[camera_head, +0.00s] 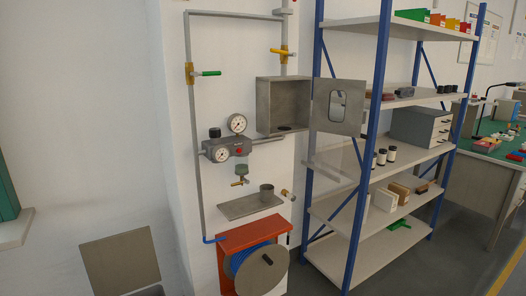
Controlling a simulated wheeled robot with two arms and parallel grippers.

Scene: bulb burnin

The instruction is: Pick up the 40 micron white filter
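Several small white cylinders with dark tops stand on the middle shelf of the rack; the clearest one is a white cylinder (391,155) at the right of the group. I cannot read any micron marking, so I cannot tell which, if any, is the 40 micron white filter. A grey wall cabinet (281,100) hangs open, with its windowed door (325,118) swung to the right; only a dark round spot shows on its floor. Neither of my grippers is in view.
The blue-post shelf rack (368,135) also holds a grey drawer unit (419,127), coloured bins (437,19) and boxes (399,193). A gauge unit (238,147), a small ledge (236,208) with a grey cup (267,190) and an orange hose reel (237,237) line the wall.

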